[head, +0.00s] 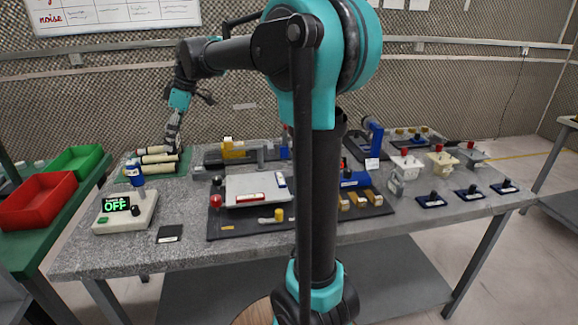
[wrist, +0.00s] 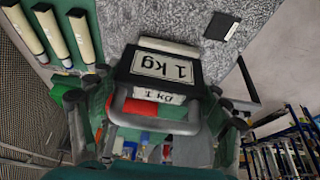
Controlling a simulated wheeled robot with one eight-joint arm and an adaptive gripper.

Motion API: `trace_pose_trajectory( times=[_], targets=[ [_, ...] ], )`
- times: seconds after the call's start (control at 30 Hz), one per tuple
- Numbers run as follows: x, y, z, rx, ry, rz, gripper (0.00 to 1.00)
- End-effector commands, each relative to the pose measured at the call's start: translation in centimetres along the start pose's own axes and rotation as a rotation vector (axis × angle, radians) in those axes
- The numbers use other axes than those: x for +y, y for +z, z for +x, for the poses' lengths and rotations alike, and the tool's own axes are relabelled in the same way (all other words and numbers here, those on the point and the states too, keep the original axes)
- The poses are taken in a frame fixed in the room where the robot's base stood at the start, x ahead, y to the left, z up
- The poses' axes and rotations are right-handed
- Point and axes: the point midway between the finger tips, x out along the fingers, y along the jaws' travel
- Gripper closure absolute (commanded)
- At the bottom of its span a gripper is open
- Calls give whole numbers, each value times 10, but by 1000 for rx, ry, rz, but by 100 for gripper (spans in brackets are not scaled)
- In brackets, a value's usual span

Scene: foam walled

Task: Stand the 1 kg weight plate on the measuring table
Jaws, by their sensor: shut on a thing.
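The 1 kg weight plate (wrist: 163,66) shows in the wrist view as a dark body with white "1 kg" labels and a grey handle bar. My gripper (wrist: 158,95) is shut on it, with a finger on each side. In the head view my gripper (head: 173,138) is over the left back of the grey bench, near cream rods (head: 157,158); I cannot make out the plate there. A light grey raised plate (head: 258,188) on a dark mat, mid-bench, may be the measuring table; the frames do not label it.
A device with an "OFF" display (head: 125,211) stands at the bench's left front, with a small black pad (head: 170,233) beside it. Red (head: 38,200) and green (head: 78,160) bins are at the left. Several fixtures fill the bench's back and right.

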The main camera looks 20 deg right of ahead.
Motion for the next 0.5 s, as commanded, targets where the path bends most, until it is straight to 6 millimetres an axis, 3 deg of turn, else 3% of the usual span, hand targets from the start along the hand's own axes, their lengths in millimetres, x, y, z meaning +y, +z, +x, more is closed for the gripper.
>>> trace_pose_trajectory(
  times=[0.27,0.5],
  targets=[
    [-1,2,8,0,-6,-13,83],
    [0,19,48,0,-5,-12,83]
  ],
)
